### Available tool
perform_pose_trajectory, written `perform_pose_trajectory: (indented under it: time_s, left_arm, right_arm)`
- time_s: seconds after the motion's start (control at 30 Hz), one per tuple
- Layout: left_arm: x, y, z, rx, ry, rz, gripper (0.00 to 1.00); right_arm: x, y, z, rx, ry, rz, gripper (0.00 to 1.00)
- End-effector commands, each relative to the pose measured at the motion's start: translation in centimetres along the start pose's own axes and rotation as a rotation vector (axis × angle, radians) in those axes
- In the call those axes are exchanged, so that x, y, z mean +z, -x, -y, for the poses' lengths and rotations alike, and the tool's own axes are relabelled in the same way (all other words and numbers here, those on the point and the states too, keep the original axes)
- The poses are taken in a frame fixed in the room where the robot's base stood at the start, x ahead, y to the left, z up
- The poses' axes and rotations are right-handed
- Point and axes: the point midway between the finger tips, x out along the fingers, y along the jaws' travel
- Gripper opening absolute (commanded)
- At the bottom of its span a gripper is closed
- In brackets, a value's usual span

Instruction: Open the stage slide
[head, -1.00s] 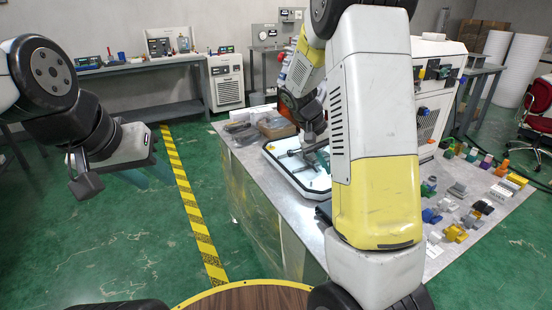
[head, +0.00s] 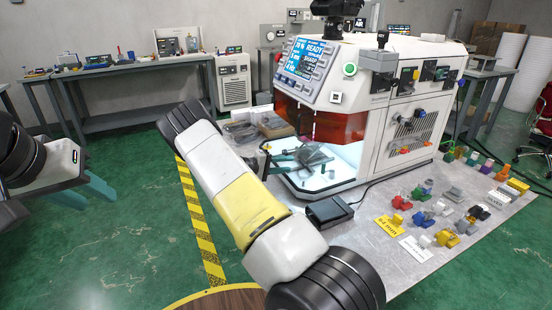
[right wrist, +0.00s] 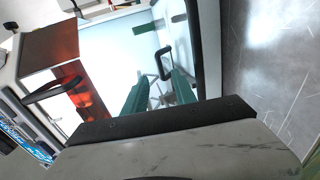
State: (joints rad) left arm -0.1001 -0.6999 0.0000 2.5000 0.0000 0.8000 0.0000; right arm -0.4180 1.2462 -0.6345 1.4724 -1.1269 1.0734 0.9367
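The stage slide (head: 298,184) is a white, dark-rimmed tray at the machine's lit opening, projecting at the front left. It also shows in the right wrist view (right wrist: 115,70). A black loop handle (right wrist: 163,62) stands just beyond and between the green fingertips of my right gripper (right wrist: 158,80). Those fingers are apart; I cannot tell whether they touch the handle. In the head view, my right arm hides part of the slide area, and green and grey parts overlap over the tray. My left gripper (head: 92,168) is open and empty at the far left, away from the machine.
The white machine (head: 400,100) has a blue screen (head: 305,58) and an orange-red window (head: 340,126). A black box (head: 329,211) with a cable lies at the table's front. Several coloured parts cover the table's right side. The floor at left is clear.

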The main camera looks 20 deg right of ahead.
Motion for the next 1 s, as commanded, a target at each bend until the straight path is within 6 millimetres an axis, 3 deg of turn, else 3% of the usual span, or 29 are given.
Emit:
perform_pose_trajectory:
  time_s: [0.3, 0.67, 0.83, 1.0]
  left_arm:
    - [0.0, 0.0, 0.0, 0.0, 0.0, 0.0, 0.36]
    - [0.0, 0.0, 0.0, 0.0, 0.0, 0.0, 0.36]
    - [0.0, 0.0, 0.0, 0.0, 0.0, 0.0, 0.36]
    - [0.0, 0.0, 0.0, 0.0, 0.0, 0.0, 0.36]
  right_arm:
    - [0.1, -4.7, 0.0, -0.002, -0.001, 0.002, 0.33]
    - [0.0, -5.4, 0.0, -0.002, 0.0, 0.0, 0.33]
    - [0.0, -5.3, 0.1, -0.003, 0.0, 0.001, 0.03]
    - [0.0, -5.3, 0.1, -0.003, 0.0, 0.001, 0.0]
